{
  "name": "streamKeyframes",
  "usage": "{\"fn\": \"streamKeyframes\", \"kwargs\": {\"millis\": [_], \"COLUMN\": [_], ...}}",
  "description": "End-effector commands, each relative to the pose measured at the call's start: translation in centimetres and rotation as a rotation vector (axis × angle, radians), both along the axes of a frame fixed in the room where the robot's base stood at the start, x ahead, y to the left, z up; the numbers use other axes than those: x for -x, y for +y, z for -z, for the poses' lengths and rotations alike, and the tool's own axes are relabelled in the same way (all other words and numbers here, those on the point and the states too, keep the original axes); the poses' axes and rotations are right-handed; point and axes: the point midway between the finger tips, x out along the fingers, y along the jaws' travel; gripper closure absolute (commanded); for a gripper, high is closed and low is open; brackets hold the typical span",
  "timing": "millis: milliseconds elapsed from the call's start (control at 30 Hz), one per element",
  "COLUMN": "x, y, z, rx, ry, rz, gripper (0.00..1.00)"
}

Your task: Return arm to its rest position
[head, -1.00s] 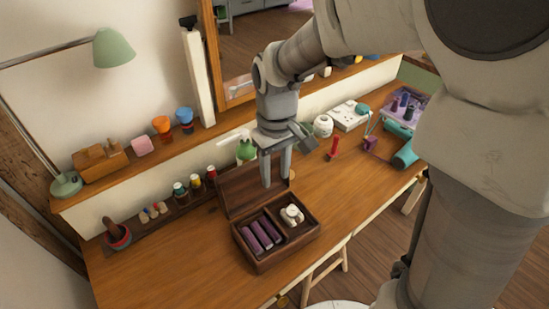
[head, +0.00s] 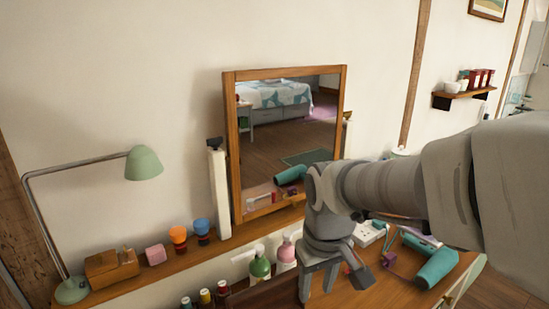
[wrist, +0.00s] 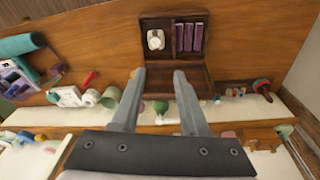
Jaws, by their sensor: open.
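My gripper (head: 318,283) is open and empty, its two fingers pointing down over the desk in the head view. In the wrist view my gripper (wrist: 160,74) shows its fingers spread, apart from the open wooden box (wrist: 208,74). The box holds several purple sticks (wrist: 188,37) in one compartment and a white object (wrist: 155,39) in another. In the head view, only a dark wooden part, apparently the box's lid (head: 265,296), shows at the bottom edge; the rest is out of frame.
A mirror (head: 232,150) stands behind my arm. A green lamp (head: 144,163) and cups (head: 178,238) are on the ledge at left. A green bottle (head: 260,268) and pink bottle (head: 287,252) stand close to the gripper. A teal hair dryer (head: 437,268) lies at right.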

Motion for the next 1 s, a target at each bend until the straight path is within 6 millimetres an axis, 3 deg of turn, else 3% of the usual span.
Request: {"fn": "streamKeyframes", "kwargs": {"millis": [33,200,500,700,1000], "x": [0.8,3.7,8.4,9.6,9.7], "y": [-0.8,-3.1,-5.9,-6.5,-6.5], "z": [-1.3,-4.1,-6.8,-7.2,-7.1], "rx": [-0.006,-0.030,-0.084,-0.104,-0.105], "ry": [-0.037,-0.136,-0.289,-0.330,-0.333], "rz": [0.032,0.140,0.300,0.344,0.348], "gripper": [0.56,0.56,0.56,0.56,0.56]}}
